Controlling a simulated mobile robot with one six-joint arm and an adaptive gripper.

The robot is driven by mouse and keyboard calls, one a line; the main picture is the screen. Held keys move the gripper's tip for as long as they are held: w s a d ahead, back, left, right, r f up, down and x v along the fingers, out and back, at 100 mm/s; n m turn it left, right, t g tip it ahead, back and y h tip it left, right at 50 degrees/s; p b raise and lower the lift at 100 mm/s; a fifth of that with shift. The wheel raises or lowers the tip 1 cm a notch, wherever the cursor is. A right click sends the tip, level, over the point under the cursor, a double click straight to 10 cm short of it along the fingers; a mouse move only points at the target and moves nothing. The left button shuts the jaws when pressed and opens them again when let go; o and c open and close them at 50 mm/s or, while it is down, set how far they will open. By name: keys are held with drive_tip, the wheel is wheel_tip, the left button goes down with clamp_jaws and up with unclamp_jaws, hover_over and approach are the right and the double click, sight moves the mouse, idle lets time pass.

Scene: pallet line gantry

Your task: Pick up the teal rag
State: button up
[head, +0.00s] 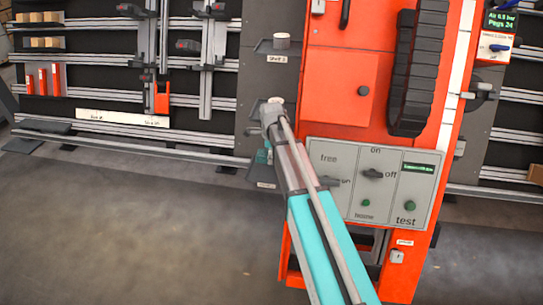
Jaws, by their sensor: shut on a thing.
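A small patch of teal, the teal rag (262,157), shows beside the lower end of my arm, just above the lowest small shelf at the left edge of the orange machine. My gripper (267,144) is at the rag, pointing down and shut on it. My wrist and arm links cover much of the gripper and part of the rag. The fingertips are small and hard to make out, and I cannot tell if the rag still touches the shelf.
The orange machine (338,65) with its grey control panel (362,208) stands close right of my gripper. A small upper shelf (270,47) holds a pale round item (282,40). Rails and a red bin (162,97) are at the left. The floor in front is clear.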

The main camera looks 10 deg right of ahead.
drive_tip(key=shift+r+p, duration=0.35)
drive_tip(key=shift+r, duration=0.4)
drive_tip(key=shift+w+a+r, duration=0.1)
drive_tip(key=shift+a+r, duration=0.05)
drive_tip(key=w+a, duration=0.3)
drive_tip(key=a, duration=0.6)
drive_tip(key=w+a, duration=0.4)
drive_tip(key=a, duration=0.4)
drive_tip(key=shift+w+a+f, duration=0.15)
drive_tip(key=shift+a+f, duration=0.05)
drive_tip(key=shift+a, duration=0.2)
drive_tip(key=o, duration=0.4)
drive_tip(key=c, duration=0.4)
